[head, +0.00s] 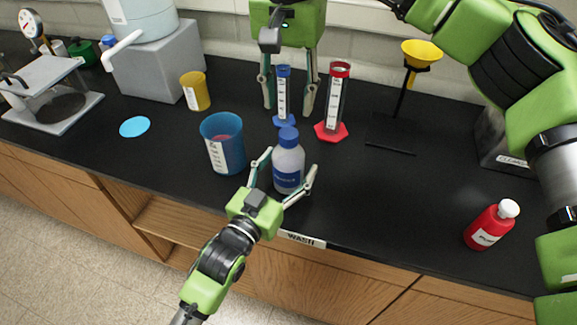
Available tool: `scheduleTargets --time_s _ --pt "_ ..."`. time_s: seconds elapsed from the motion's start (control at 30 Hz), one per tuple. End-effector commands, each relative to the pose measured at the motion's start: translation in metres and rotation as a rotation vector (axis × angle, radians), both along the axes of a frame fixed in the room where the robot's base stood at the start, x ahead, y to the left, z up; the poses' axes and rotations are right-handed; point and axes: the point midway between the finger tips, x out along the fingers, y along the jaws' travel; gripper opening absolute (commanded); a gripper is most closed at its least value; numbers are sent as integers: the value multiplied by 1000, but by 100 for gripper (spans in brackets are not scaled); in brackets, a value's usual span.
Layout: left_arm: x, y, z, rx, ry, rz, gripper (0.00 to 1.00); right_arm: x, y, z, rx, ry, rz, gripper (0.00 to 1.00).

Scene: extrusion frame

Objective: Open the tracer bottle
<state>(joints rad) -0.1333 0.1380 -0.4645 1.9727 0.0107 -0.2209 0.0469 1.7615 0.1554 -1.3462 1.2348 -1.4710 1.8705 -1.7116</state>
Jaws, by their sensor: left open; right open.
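A translucent white bottle (287,166) with a blue cap (288,134) and a blue label stands upright near the counter's front edge. A red bottle (490,226) with a white cap stands further right. Both labels are too small to read, so I cannot tell which one is the tracer bottle. My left gripper (290,160) is open, with one finger on each side of the white bottle; I cannot tell whether they touch it. My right gripper (288,110) is open and points down at the back, its fingers to either side of a blue graduated cylinder (283,92) in the picture.
A blue beaker (222,146) stands just left of the white bottle. A red cylinder (337,100) and a yellow funnel on a stand (398,112) are at the back right. Counter between the white and red bottles is clear.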

Motion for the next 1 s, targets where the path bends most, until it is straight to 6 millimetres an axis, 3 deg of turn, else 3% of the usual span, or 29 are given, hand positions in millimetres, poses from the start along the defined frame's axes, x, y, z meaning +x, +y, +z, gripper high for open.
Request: scheduleTargets --time_s 0.07,0.3,0.57,1.0 --pt "0 0 0 0 0 0 63 0 0 0 0 0 0 41" --pt "0 0 0 0 0 0 1 0 0 0 0 0 0 41" --pt "0 0 0 0 0 0 0 -1 1 0 -1 -1 -130 41" --pt "0 0 0 1 0 0 0 -2 4 0 -5 -3 -938 41"
